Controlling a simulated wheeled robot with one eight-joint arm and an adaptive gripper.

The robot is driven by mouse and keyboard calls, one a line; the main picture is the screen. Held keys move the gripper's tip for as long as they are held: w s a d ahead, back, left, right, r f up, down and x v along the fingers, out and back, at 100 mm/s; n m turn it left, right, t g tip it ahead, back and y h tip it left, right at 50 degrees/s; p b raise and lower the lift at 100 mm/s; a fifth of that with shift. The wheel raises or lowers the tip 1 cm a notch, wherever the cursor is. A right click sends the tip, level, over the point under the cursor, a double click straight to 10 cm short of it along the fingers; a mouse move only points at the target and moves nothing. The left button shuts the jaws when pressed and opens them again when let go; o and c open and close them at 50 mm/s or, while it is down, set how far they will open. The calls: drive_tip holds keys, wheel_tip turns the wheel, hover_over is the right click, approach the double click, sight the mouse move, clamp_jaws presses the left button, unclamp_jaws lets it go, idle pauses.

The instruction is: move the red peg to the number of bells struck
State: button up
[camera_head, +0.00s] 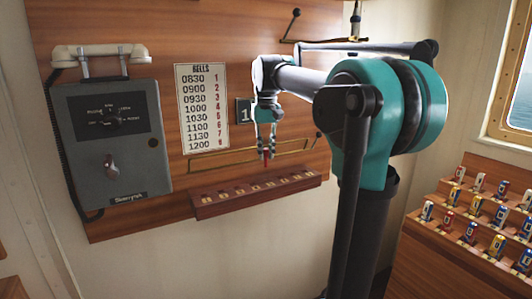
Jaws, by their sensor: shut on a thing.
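My gripper (266,151) hangs pointing down in front of the wooden wall panel. It is shut on the red peg (267,157), a small red piece showing between its fingertips. In the picture the peg is just above the wooden peg ledge (200,210), near the ledge's middle to right part. The ledge carries a row of small pale number marks, too small to read, and I cannot tell whether the peg touches it. The white BELLS chart (201,107) on the panel pairs times from 0830 to 1200 with red numbers.
A dark plaque (243,111) showing a 1 is partly hidden by my arm. A brass rail (212,157) runs above the ledge. A grey telephone box (112,143) hangs at left. A stepped wooden rack (420,262) with several coloured items stands at right. A dark lever (294,24) is above.

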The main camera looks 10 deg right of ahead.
drive_tip(key=shift+f, duration=3.7)
drive_tip(key=o, duration=0.9)
wheel_tip(320, 180, up, 12)
